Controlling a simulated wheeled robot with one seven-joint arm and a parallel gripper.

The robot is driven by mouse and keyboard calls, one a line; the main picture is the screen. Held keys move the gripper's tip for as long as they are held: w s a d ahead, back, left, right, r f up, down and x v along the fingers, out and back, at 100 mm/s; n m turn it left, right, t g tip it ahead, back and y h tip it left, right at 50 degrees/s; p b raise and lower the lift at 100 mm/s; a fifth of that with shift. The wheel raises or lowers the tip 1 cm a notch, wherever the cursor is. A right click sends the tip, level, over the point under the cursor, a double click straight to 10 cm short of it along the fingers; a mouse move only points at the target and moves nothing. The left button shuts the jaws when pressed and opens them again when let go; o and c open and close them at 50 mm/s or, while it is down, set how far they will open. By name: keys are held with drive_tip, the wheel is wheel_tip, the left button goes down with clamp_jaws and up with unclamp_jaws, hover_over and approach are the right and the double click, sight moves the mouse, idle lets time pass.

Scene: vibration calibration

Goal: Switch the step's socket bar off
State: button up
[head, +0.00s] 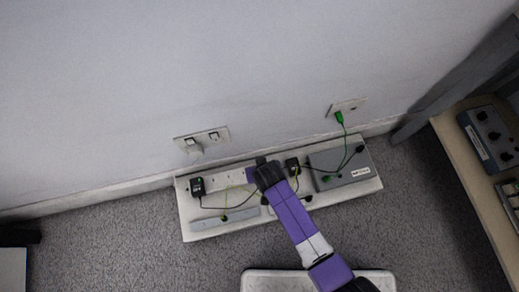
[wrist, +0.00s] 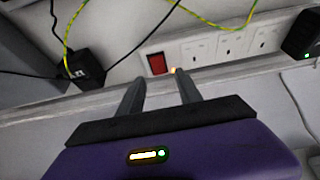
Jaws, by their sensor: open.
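The white socket bar (head: 226,180) lies along the back of the low white step (head: 188,228) against the wall. In the wrist view the bar (wrist: 215,45) shows a row of sockets and a red rocker switch (wrist: 157,63) at its left end. A small orange light (wrist: 173,70) glows beside the switch. My gripper (wrist: 158,76) is open and empty, its two fingertips just below the switch in the picture. I cannot tell whether they touch the bar. In the head view my gripper (head: 262,163) covers the bar's right end and hides the switch.
Black plugs with thin cables sit at the bar's left (head: 197,186) and right of my gripper (head: 292,166). A grey box (head: 340,170) fills the step's right side. Wall sockets (head: 202,139) are above. A bench (head: 470,165) stands right.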

drive_tip(key=shift+b+x, duration=0.5)
drive_tip(key=shift+x, duration=0.8)
clamp_jaws()
